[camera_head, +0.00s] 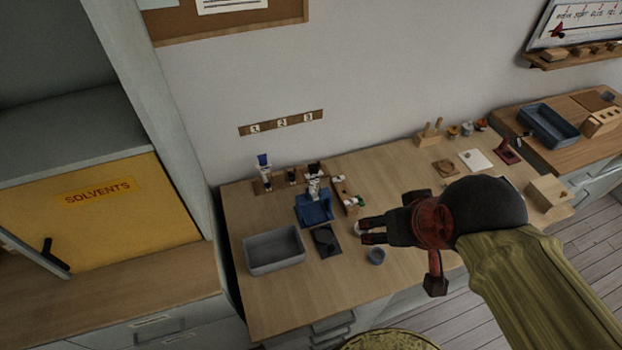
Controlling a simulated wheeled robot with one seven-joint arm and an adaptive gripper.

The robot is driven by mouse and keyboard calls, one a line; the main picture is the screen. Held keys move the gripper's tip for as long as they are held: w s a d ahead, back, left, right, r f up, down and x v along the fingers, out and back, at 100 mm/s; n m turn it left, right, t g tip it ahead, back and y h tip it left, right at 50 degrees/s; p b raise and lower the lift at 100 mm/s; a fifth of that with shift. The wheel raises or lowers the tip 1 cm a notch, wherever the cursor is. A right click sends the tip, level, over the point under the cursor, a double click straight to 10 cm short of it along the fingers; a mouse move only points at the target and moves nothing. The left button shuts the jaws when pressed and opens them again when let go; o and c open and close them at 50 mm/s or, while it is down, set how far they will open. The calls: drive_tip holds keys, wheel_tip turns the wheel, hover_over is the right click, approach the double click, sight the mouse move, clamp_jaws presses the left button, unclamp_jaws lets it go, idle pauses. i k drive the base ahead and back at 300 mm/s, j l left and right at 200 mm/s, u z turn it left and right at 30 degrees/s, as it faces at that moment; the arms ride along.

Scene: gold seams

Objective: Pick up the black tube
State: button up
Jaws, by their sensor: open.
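A wooden rack (278,183) stands at the back left of the workbench (385,178). A small dark upright item (291,176) in it may be the black tube; it is too small to be sure. Beside it stand a white bottle with a blue top (263,162) and a white item with a black top (314,169). My gripper (363,231) is open above the middle of the bench, its fingers pointing left. It is apart from the rack, to its right and nearer me. A small white round thing shows partly behind the fingertips.
A grey bin (274,250), a dark pad with a round black piece (325,240), a blue holder (314,208) and a small blue-grey cup (376,256) stand around the gripper's left side. A yellow solvents cabinet (110,225) is at left. Bare wood lies behind the gripper.

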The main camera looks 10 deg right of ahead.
sight(314, 181)
drive_tip(key=j+u, duration=0.3)
drive_tip(key=j, duration=0.6)
drive_tip(key=i+j+u, duration=0.1)
drive_tip(key=j+u, duration=0.2)
drive_tip(key=j, duration=0.65)
